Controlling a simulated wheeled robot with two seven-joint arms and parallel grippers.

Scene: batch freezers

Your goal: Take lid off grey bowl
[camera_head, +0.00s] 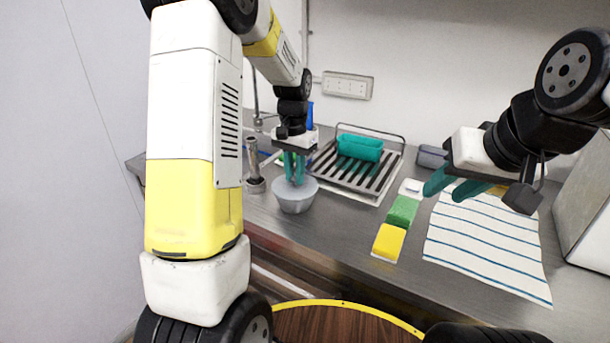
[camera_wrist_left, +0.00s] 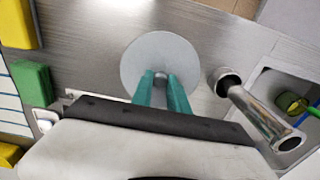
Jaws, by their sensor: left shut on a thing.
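The grey bowl (camera_head: 295,202) stands on the metal counter with its round grey lid (camera_head: 308,186) on top. In the left wrist view the lid (camera_wrist_left: 150,56) is a flat pale disc that hides the bowl below it. My left gripper (camera_head: 295,178) points down at the middle of the lid, its teal fingers shut on the lid's small knob. In the left wrist view the left gripper (camera_wrist_left: 161,82) has the knob (camera_wrist_left: 160,74) between its fingertips. My right gripper (camera_head: 450,192) is off to the right above the striped towel, its teal fingers apart and empty.
A metal faucet (camera_head: 254,165) stands close left of the bowl. A dish rack (camera_head: 360,175) with a teal container (camera_head: 360,147) is behind to the right. A green sponge (camera_head: 402,212), a yellow sponge (camera_head: 389,242) and a striped towel (camera_head: 490,245) lie to the right.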

